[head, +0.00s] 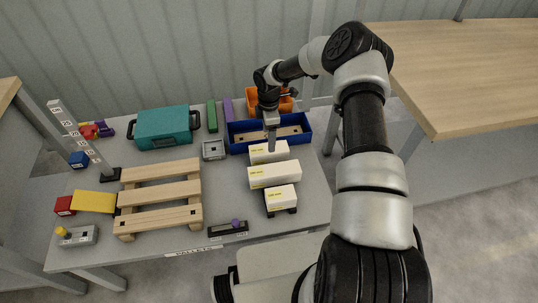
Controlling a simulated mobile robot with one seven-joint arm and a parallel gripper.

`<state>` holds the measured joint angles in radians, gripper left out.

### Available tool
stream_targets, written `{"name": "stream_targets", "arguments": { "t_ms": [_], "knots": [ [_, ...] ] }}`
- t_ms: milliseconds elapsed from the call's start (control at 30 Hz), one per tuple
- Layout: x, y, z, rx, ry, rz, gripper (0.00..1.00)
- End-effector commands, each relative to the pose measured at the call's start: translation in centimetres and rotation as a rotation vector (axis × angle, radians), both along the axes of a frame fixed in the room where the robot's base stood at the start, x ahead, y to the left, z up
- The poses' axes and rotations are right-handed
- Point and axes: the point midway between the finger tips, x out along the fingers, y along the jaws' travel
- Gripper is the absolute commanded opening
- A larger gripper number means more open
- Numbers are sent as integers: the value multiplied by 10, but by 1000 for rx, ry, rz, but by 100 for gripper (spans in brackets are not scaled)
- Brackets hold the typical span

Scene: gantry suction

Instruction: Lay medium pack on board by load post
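Three white packs with yellow marks lie in a row at the right of the table in the head view. The back pack (262,157) looks medium in length, the middle pack (275,175) is longest, and the front pack (281,199) is shortest. My gripper (271,146) points down at the back pack, its tip over or touching the top; I cannot tell which. Its fingers are too small to read. A slatted wooden board like a pallet (160,193) lies left of centre, bare. The tall white load post (78,137) with marked labels stands at its back left.
A blue tray (240,148) and an orange bin (284,104) are behind the packs. A teal case (164,128) stands at the back. A yellow block (94,201) and red block (64,206) are left of the board.

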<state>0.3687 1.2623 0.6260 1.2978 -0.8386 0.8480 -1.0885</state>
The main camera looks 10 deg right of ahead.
Motion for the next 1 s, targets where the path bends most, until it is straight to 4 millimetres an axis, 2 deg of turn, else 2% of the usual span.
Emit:
{"name": "stream_targets", "arguments": {
  "t_ms": [100,267,600,900,1000],
  "knots": [
    [0,0,-16,1,0,0,69],
    [0,0,-24,0,0,1,69],
    [-5,1,-69,0,0,-1,69],
    [-5,0,-72,-1,-1,-1,69],
    [-5,1,-72,-1,-1,0,52]
  ]
}}
